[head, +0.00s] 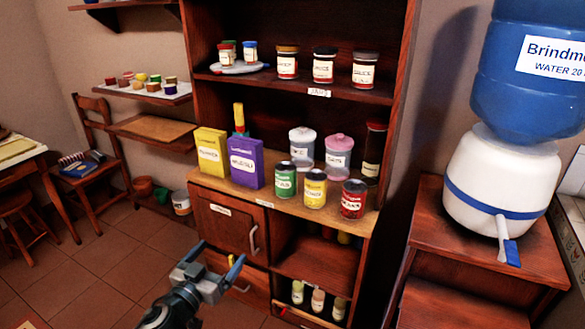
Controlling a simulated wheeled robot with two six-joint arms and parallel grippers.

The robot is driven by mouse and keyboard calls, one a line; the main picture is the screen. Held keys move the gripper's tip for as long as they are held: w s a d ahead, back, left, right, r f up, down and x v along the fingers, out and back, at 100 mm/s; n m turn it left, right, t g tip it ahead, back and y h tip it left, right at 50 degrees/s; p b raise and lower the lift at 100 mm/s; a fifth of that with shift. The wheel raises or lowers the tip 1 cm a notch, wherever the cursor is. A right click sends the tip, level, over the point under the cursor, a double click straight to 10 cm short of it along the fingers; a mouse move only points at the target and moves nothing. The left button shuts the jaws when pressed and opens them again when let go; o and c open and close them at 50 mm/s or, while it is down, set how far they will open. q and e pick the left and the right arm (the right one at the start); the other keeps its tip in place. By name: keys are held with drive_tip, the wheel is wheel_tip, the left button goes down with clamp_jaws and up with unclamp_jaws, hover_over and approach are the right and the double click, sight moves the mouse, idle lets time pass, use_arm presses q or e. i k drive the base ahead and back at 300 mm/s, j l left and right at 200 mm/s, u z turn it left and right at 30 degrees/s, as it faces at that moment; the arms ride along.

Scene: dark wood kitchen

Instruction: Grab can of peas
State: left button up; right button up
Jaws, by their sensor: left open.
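Three cans stand upright in a row on the cabinet's counter: a green can (285,181), a yellow can (314,188) and a red can (353,199). The green one looks like the can of peas, but its label is too small to read surely. My left gripper (218,261) is open and empty, in front of the lower cabinet. It is below and to the left of the green can, well apart from it. My right gripper is out of view.
A yellow box (211,152) and a purple box (246,163) stand left of the cans. Lidded jars (339,156) stand behind them. A shelf with sauce jars (365,70) hangs above. A water dispenser (503,180) stands on the right. Floor at left is partly clear.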

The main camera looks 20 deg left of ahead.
sight(286, 171)
drive_tip(key=i, duration=1.1)
